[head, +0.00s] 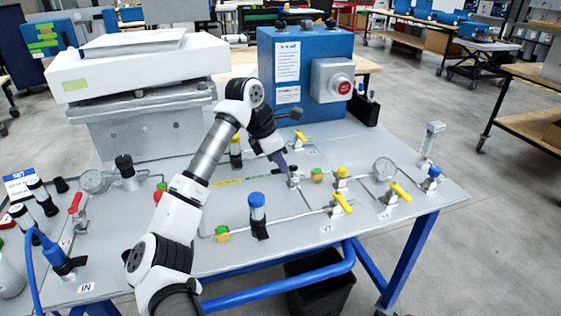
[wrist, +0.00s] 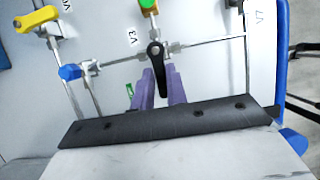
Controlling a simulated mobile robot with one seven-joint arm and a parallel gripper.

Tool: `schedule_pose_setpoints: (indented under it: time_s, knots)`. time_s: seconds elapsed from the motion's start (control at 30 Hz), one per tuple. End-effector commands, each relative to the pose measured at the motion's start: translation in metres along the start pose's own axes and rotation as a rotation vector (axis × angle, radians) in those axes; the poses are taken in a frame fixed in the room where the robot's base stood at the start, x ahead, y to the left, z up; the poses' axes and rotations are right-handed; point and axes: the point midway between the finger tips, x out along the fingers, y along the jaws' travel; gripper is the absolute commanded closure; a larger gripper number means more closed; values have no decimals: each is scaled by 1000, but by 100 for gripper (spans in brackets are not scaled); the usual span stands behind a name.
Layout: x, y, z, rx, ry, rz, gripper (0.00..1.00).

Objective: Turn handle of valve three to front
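Valve three, labelled V3 (wrist: 132,38), has a black handle (wrist: 157,66). In the wrist view the handle runs from its pivot down the picture, in between my two purple fingers. My gripper (wrist: 160,80) has its fingers apart, one on each side of the handle, with narrow gaps; I see no clear grip. In the head view my gripper (head: 287,168) points down at the valve (head: 293,181) in the middle of the panel, and the black handle is mostly hidden there by the fingers.
Yellow-handled valves (head: 342,202) (head: 400,192) stand to the right and front. A blue control box (head: 305,70) with a red button is behind. Thin pipes run between the fittings.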

Motion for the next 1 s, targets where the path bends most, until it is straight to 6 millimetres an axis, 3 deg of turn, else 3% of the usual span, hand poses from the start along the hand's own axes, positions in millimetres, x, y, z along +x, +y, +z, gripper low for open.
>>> schedule_pose_setpoints:
  time_s: [0.47, 1.0]
  knots:
    - [1, -2, -1, -49, 1, 21, 100]
    - [4, -17, 2, -448, 3, 191, 100]
